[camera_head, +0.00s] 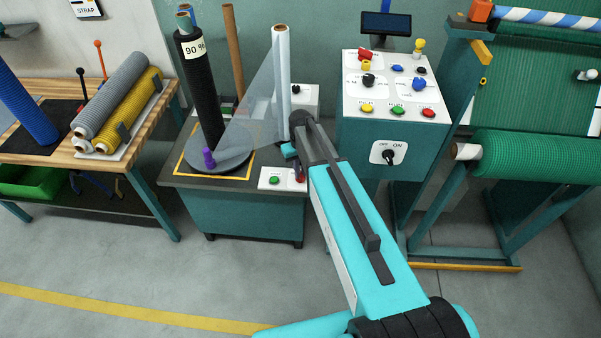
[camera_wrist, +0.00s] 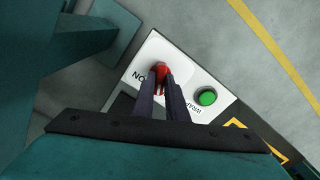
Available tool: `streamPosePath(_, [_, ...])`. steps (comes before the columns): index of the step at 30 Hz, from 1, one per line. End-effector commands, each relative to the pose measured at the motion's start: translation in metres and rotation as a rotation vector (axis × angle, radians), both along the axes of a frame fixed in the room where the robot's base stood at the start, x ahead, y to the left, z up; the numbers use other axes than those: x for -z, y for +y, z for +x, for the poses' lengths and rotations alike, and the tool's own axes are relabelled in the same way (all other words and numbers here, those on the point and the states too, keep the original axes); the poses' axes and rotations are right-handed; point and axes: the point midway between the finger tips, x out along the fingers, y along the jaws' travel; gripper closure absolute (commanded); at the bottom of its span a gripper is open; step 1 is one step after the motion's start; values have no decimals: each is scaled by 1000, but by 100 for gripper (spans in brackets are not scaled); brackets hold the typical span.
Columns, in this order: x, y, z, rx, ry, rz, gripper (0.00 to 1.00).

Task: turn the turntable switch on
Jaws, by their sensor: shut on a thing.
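A white switch panel (camera_head: 267,186) sits at the front right corner of the turntable base, with a green button (camera_head: 274,180) on it. In the wrist view the panel (camera_wrist: 140,62) carries a red switch knob (camera_wrist: 160,69) and the green button (camera_wrist: 207,97). My gripper (camera_wrist: 161,80) is shut on the red knob, which its fingers partly hide. In the head view my gripper (camera_head: 298,170) reaches down to the panel's right end. The round grey turntable (camera_head: 232,160) bears a black roll (camera_head: 197,90) marked 90. I cannot tell which way the knob points.
Clear film runs from the black roll to an upright film roll (camera_head: 281,70) just behind my gripper. A control cabinet (camera_head: 365,135) with buttons and an OFF/ON knob stands to the right. A wooden bench (camera_head: 60,150) with rolls is at the left. The floor in front is clear.

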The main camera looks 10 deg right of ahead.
Motion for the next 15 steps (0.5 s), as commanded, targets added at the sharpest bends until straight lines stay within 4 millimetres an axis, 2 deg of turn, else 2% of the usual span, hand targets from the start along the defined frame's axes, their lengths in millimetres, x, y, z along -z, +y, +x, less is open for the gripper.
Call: streamPosePath(15, [1, -2, 0, 478, -1, -3, 100])
